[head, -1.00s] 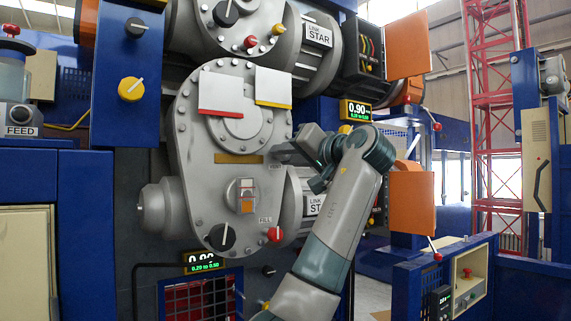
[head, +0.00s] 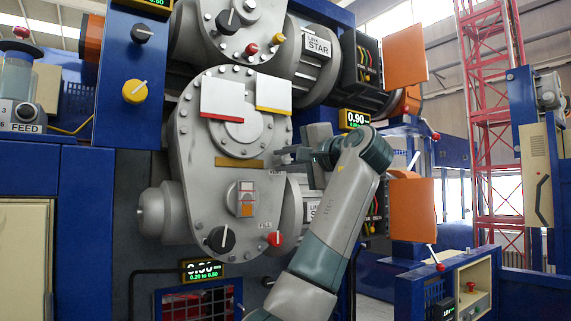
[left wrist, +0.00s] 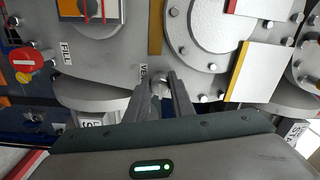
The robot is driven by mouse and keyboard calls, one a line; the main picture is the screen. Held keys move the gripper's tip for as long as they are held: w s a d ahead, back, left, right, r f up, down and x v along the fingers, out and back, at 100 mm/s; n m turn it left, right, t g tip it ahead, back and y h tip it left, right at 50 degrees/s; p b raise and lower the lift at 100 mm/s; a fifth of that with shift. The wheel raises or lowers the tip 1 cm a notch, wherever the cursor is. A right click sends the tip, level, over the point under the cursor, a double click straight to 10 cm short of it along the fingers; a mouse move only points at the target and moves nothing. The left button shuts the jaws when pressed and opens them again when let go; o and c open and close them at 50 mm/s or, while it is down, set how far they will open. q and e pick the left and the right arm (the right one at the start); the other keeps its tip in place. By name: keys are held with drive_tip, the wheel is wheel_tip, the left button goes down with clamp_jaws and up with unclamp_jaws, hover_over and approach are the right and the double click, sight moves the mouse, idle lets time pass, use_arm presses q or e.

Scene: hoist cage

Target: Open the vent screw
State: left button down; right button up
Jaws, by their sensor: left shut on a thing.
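The grey bolted housing (head: 205,150) fills the middle of the head view, with a brown strip (head: 239,163) on its face. My left gripper (head: 283,155) reaches in from the right and its fingertips are at the housing's right edge, beside that strip. In the left wrist view the narrow fingers (left wrist: 164,85) are close together at the housing, just right of the VENT label (left wrist: 143,77). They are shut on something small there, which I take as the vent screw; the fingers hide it. My right gripper is not in view.
Below are a sight glass (head: 246,199), a black knob (head: 221,240) and a red fill tap (head: 275,240). A display (head: 354,118) reads 0.90; a lower one (head: 202,270) is hard to read. Orange panels (head: 411,210) stand right of my arm. White and red-edged plates (head: 222,98) sit above.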

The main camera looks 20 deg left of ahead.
use_arm(q)
drive_tip(key=shift+r, duration=0.15)
drive_tip(key=c, duration=1.5)
unclamp_jaws()
drive_tip(key=shift+c, duration=0.2)
drive_tip(key=shift+d, duration=0.1)
drive_tip(key=shift+s+d+f+b, duration=0.25)
drive_tip(key=shift+s+d+b, duration=0.15)
drive_tip(key=shift+d+b, duration=0.1)
drive_tip(key=b+v, duration=0.6)
drive_tip(key=v, duration=1)
drive_tip(key=shift+w, duration=0.1)
